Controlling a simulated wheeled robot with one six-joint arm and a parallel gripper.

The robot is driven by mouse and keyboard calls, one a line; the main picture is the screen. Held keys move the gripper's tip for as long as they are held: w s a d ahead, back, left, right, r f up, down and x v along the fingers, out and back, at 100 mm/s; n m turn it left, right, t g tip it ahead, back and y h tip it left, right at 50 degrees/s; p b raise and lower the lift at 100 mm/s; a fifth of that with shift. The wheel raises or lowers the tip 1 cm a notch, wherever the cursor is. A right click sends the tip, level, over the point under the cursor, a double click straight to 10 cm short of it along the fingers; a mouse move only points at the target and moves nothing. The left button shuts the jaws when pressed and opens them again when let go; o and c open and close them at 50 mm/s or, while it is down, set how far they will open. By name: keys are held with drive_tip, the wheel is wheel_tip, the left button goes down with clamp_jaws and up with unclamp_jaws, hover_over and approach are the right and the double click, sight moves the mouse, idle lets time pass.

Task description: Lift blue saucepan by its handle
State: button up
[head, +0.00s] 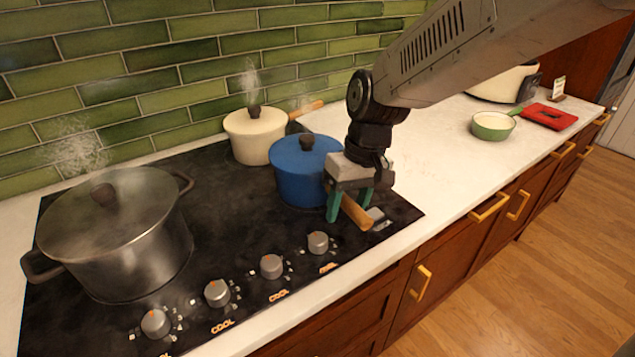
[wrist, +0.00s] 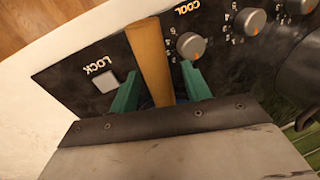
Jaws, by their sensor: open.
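The blue saucepan (head: 296,178) stands on the black cooktop with its dark-knobbed lid on. Its wooden handle (head: 356,212) points toward the front right of the cooktop. My gripper (head: 348,214) is at the handle, with its green fingers pointing down. The pan's body is mostly hidden in the wrist view.
A steaming cream saucepan (head: 249,142) stands behind the blue one. A large steaming metal pot (head: 118,240) is at left. Several knobs (head: 271,266) line the cooktop's front.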

clamp_jaws()
drive_tip(key=shift+w, duration=0.1)
drive_tip(key=shift+r, duration=0.2)
drive_tip(key=shift+r, duration=0.5)
wheel_tip(320, 180, up, 2)
drive_tip(key=shift+r, duration=0.25)
drive_tip(key=s+r, duration=0.4)
drive_tip(key=s, duration=1.2)
drive_tip(key=shift+d+r, duration=0.15)
drive_tip(key=shift+d, duration=0.05)
